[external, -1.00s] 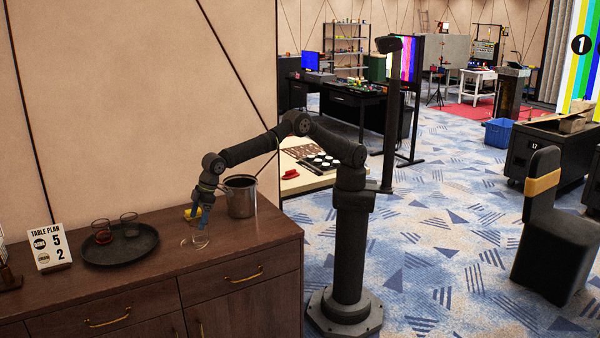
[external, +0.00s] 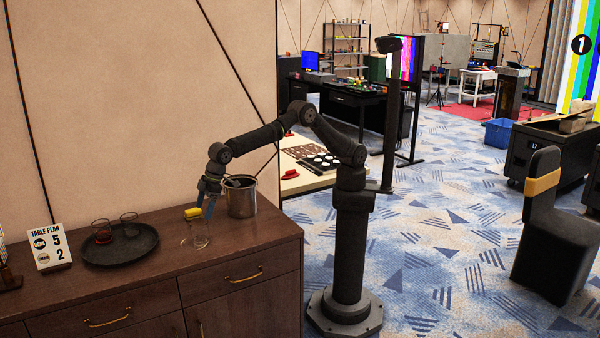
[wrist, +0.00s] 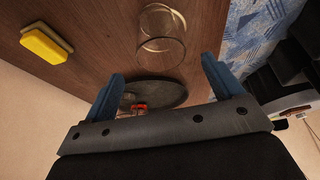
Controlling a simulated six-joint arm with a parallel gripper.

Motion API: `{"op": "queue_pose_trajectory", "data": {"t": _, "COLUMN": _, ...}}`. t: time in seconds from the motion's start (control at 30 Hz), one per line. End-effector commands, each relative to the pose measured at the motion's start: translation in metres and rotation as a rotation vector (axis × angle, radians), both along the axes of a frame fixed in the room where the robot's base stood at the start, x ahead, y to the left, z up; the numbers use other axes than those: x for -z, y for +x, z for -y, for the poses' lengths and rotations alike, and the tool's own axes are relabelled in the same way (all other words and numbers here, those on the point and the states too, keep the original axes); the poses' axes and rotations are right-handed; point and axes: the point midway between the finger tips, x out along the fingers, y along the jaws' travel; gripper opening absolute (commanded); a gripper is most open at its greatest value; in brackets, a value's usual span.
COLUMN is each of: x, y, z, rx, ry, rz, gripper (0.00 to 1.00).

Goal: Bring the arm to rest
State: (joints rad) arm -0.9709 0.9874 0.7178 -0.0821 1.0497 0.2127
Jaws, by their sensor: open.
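My gripper (external: 208,203) is open and empty, with blue fingers, above the wooden sideboard in the external view. The clear glass (wrist: 162,45) lies beyond the fingertips there. The arm reaches from its floor base over the sideboard.
A metal pot (external: 242,200) stands right beside my gripper. A yellow sponge (external: 193,213) lies close by; the wrist view shows it too (wrist: 46,43). A dark round tray (external: 120,252) with two glasses and a table plan card (external: 49,246) are to the left. The sideboard front (external: 150,290) is clear.

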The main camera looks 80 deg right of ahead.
Motion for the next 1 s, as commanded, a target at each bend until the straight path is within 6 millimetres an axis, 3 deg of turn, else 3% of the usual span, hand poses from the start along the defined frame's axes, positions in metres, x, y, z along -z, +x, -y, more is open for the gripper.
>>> {"op": "queue_pose_trajectory", "data": {"t": 0.23, "x": -0.047, "y": -0.014, "z": 0.013, "rx": 0.000, "ry": 0.003, "rz": 0.001, "gripper": 0.85}}
{"op": "queue_pose_trajectory", "data": {"t": 0.3, "x": -0.027, "y": -0.010, "z": 0.009, "rx": 0.000, "ry": -0.005, "rz": -0.004, "gripper": 0.85}}
{"op": "queue_pose_trajectory", "data": {"t": 0.87, "x": 0.074, "y": 0.020, "z": -0.020, "rx": 0.000, "ry": -0.001, "rz": -0.001, "gripper": 0.85}}
{"op": "queue_pose_trajectory", "data": {"t": 0.9, "x": 0.059, "y": 0.020, "z": -0.021, "rx": 0.000, "ry": 0.005, "rz": 0.004, "gripper": 0.85}}
{"op": "queue_pose_trajectory", "data": {"t": 1.0, "x": 0.037, "y": 0.020, "z": -0.020, "rx": 0.000, "ry": 0.003, "rz": 0.002, "gripper": 0.85}}
